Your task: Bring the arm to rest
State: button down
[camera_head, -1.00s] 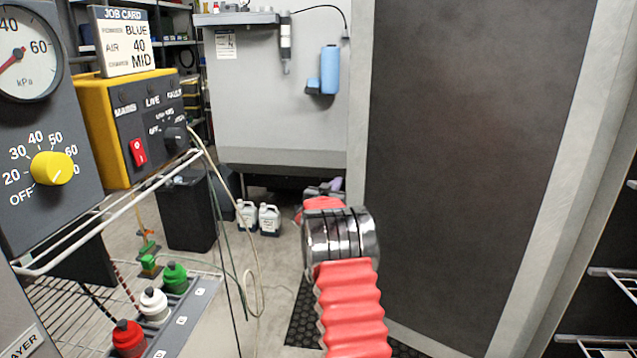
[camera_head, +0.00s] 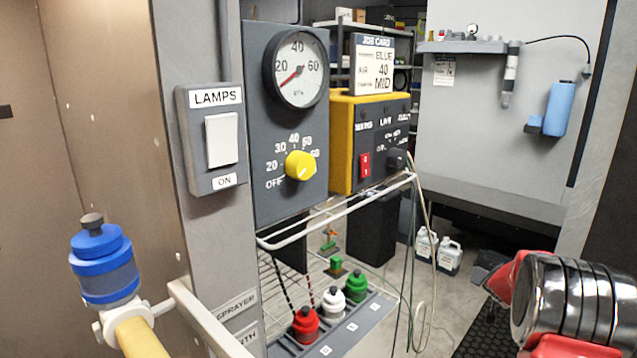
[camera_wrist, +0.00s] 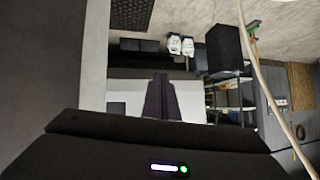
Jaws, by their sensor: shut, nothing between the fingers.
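My arm shows at the lower right of the head view, with red ribbed sleeves and a banded metal joint (camera_head: 570,300). It reaches away from the camera, and its far end is mostly hidden behind the joint. In the wrist view my gripper (camera_wrist: 161,78) points away from the camera, its dark fingers together and empty. Its dark body with a small lit strip fills the bottom of that view. Nothing is seen touching the fingers.
A lamp switch (camera_head: 221,140), gauge panel (camera_head: 262,205) and yellow control box (camera_head: 343,150) stand left of the arm. A wire shelf (camera_head: 340,222) juts out below. White jugs (camera_head: 448,257) stand on the floor.

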jog(key=s+a+r+n+g+y, duration=0.2)
jog(key=s+a+y, duration=0.1)
jog(key=s+a, duration=0.65)
jog(key=s+a+r+n+g+y, duration=0.15)
jog(key=s+a, duration=0.45)
jog(key=a, duration=0.6)
jog(key=s+a+r+n, duration=0.1)
jog(key=s+a+r, duration=0.2)
jog(key=s+a, duration=0.3)
jog(key=s+a+r+n+y, duration=0.1)
jog(key=s+a+r, duration=0.3)
jog(key=s, duration=0.9)
jog(key=s+a+r+n, duration=0.3)
jog(key=s+a, duration=0.5)
jog(key=s, duration=0.1)
jog(key=shift+s+r, duration=0.15)
jog(key=shift+s, duration=0.25)
jog(key=shift+s+g, duration=0.1)
jog(key=shift+g, duration=0.15)
